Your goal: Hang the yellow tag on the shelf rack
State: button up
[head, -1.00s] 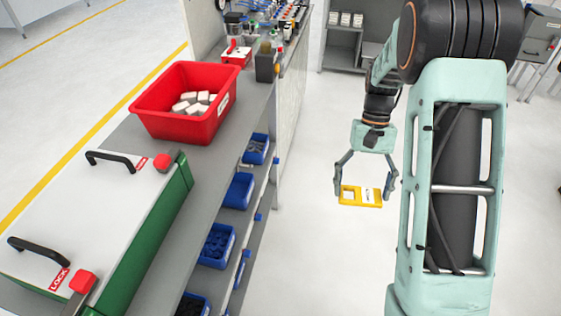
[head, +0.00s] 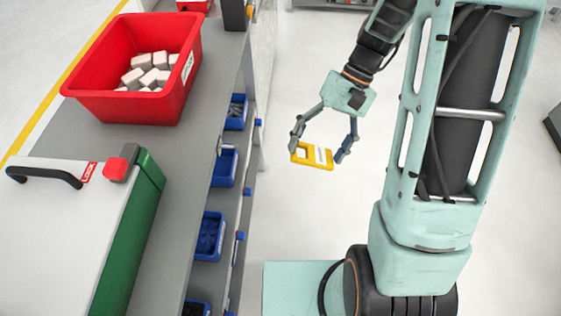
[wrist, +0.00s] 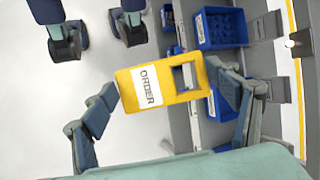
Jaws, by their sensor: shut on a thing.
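The yellow tag (head: 312,155) is held between the fingers of my gripper (head: 321,152), in free air to the right of the shelf rack. In the wrist view the tag (wrist: 160,89) shows a white label reading "ORDER" and a square cut-out at its right end. My gripper (wrist: 165,98) is shut on the tag's two ends there. The shelf rack (head: 226,225) runs down the left-middle of the head view, with small blue clips (head: 240,236) along its edge. A gap of bare floor separates the tag from the rack.
Blue bins (head: 208,236) stand on the rack's lower shelf. On the grey top are a red crate (head: 165,108) of white blocks and a white-and-green case (head: 120,225) with a black handle.

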aim_at(295, 159)
jog(key=s+a+y+b, duration=0.1)
jog(key=a+y+b, duration=0.1)
jog(key=y+b, duration=0.1)
jog(key=s+a+t+y+b, duration=0.1)
jog(key=a+y+b, duration=0.2)
jog(key=y+b, duration=0.1)
jog(key=s+a+t+y+b, duration=0.1)
jog(key=a+y+b, duration=0.2)
jog(key=y, duration=0.2)
jog(key=shift+s+a+r+y+b, duration=0.1)
jog(key=shift+s+a+y+b, duration=0.1)
jog(key=shift+y+b, duration=0.15)
jog(key=w+a+f+t+b, duration=0.1)
jog(key=a, duration=0.8)
jog(key=shift+w+a+m+t+y+b, duration=0.2)
jog(key=shift+m+t+y+b, duration=0.1)
jog(key=shift+y+b, duration=0.15)
dwell(0.5)
